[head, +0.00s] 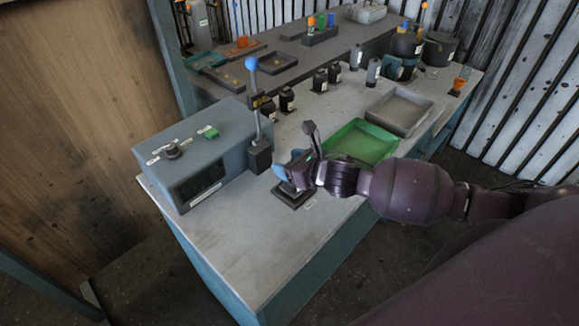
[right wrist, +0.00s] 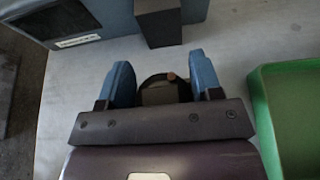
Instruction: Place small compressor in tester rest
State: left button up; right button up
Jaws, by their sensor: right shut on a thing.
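My right gripper (head: 287,172) comes in from the right, low over the front of the bench, with its blue fingers pointing toward the tester. In the right wrist view its two blue fingers (right wrist: 163,82) are shut on a small dark rounded thing with a copper-coloured spot, seemingly the small compressor (right wrist: 164,92). In the head view the gripper hides most of it. A dark square base, seemingly the tester rest (head: 293,197), lies directly under the gripper. I cannot tell whether the compressor touches it. The blue-grey tester (head: 205,160) stands to the left. My left gripper is out of view.
A post with a blue ball (head: 251,64) stands on a dark block (head: 259,156) just beyond the gripper. A green tray (head: 362,143) lies close to the right, with a grey tray (head: 399,110) behind. Several dark compressors stand farther back. The front bench corner (head: 240,255) is clear.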

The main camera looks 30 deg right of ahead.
jog(key=shift+f, duration=0.65)
jog(key=o, duration=1.3)
jog(key=shift+f, duration=0.1)
jog(key=v, duration=1.2)
